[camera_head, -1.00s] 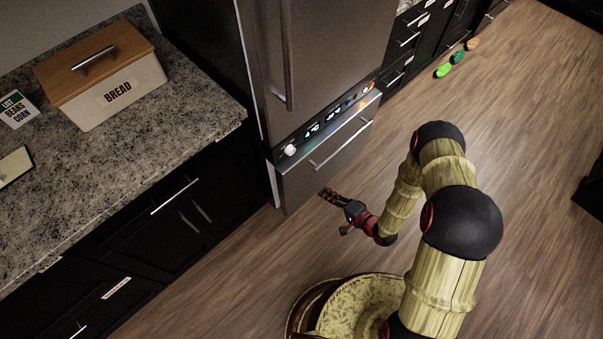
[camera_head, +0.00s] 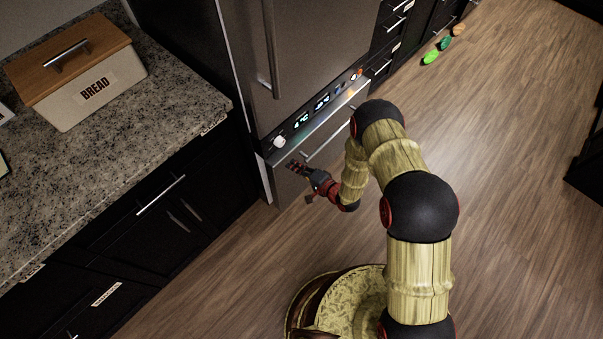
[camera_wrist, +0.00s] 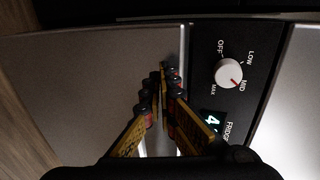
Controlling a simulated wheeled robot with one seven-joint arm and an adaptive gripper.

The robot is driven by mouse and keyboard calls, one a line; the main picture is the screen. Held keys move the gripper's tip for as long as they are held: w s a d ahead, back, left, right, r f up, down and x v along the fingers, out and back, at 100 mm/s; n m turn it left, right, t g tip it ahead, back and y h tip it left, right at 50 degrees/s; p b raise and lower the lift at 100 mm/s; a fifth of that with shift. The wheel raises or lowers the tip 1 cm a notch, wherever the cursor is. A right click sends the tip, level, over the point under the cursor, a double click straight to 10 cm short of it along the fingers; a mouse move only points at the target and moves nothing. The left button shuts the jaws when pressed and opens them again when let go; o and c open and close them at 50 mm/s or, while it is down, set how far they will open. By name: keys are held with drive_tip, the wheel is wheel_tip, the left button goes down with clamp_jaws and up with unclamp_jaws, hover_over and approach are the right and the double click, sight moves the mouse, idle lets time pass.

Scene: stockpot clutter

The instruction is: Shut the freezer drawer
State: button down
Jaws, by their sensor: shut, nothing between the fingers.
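The freezer drawer (camera_head: 317,139) is the grey bottom drawer of the fridge, with a long bar handle (camera_head: 328,142). A lighter band shows along its top edge under the control panel, so it seems to stand out slightly; I cannot tell by how much. In the wrist view the drawer front (camera_wrist: 80,80) fills the left side. My gripper (camera_head: 294,166) is shut and empty, with its tips at the drawer's left part near the handle's lower end. In the wrist view its tips (camera_wrist: 163,78) are close to the drawer front; contact is unclear. My arm hides the drawer's right part.
Above the drawer is a black control panel with a white dial (camera_head: 279,142), also in the wrist view (camera_wrist: 229,74). A granite counter (camera_head: 150,120) with a bread box (camera_head: 95,95) stands at left. The wooden floor (camera_head: 500,150) at right is open; several small coloured items lie beyond.

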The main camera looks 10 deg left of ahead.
sight(286, 159)
drive_tip(key=shift+w+a, duration=0.25)
drive_tip(key=shift+a, duration=0.1)
drive_tip(key=w+a, duration=0.1)
drive_tip(key=a, duration=0.1)
drive_tip(key=w+a+b, duration=0.1)
drive_tip(key=w+a, duration=0.1)
drive_tip(key=shift+w+a, duration=0.1)
drive_tip(key=shift+a, duration=0.15)
